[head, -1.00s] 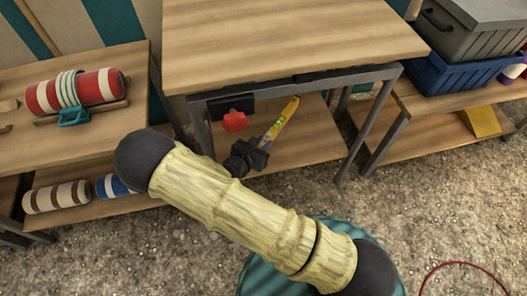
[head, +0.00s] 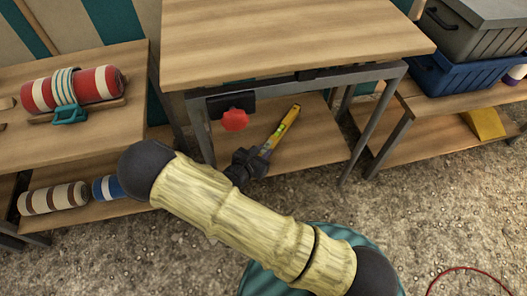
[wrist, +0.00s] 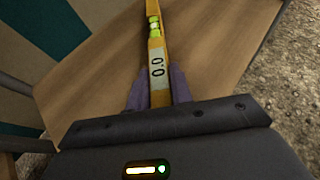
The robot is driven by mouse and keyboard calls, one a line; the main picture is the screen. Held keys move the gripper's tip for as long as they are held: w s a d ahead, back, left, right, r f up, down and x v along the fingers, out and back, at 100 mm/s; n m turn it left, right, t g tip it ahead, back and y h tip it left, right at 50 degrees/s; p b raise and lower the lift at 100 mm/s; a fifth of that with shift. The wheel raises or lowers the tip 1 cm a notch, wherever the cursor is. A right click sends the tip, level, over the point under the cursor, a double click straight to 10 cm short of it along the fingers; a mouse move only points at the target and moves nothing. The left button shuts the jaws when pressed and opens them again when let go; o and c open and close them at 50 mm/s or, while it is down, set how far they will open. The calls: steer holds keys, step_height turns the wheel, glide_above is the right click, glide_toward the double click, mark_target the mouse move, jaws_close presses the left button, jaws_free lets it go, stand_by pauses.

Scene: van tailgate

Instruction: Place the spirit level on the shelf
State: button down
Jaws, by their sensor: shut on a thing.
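The spirit level (head: 281,132) is a long yellow bar with a green vial, reaching out from my gripper (head: 262,155) over the lower shelf (head: 315,145) of the middle table. My gripper is shut on its near end. In the wrist view the level (wrist: 155,50) runs straight away between my two purple-grey fingers (wrist: 156,92), with a white label reading "0.0" near them. The wooden shelf (wrist: 95,95) lies beneath it. I cannot tell whether the level touches the shelf.
The middle table's top (head: 290,40) overhangs the shelf, with grey metal legs (head: 358,135) at its front. A red knob (head: 235,120) on a black plate hangs under the front edge. Rolls (head: 55,197) lie on the left lower shelf. A blue crate (head: 455,75) stands at right.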

steer(key=c, duration=1.3)
jaws_free()
steer(key=shift+o, duration=0.2)
steer(key=shift+r, duration=0.15)
steer(key=shift+s+a+r+p, duration=0.15)
steer(key=shift+s+a+p, duration=0.05)
steer(key=shift+s+p, duration=0.1)
steer(key=p+v, duration=0.5)
steer(key=v, duration=0.6)
steer(key=shift+s+a, duration=0.1)
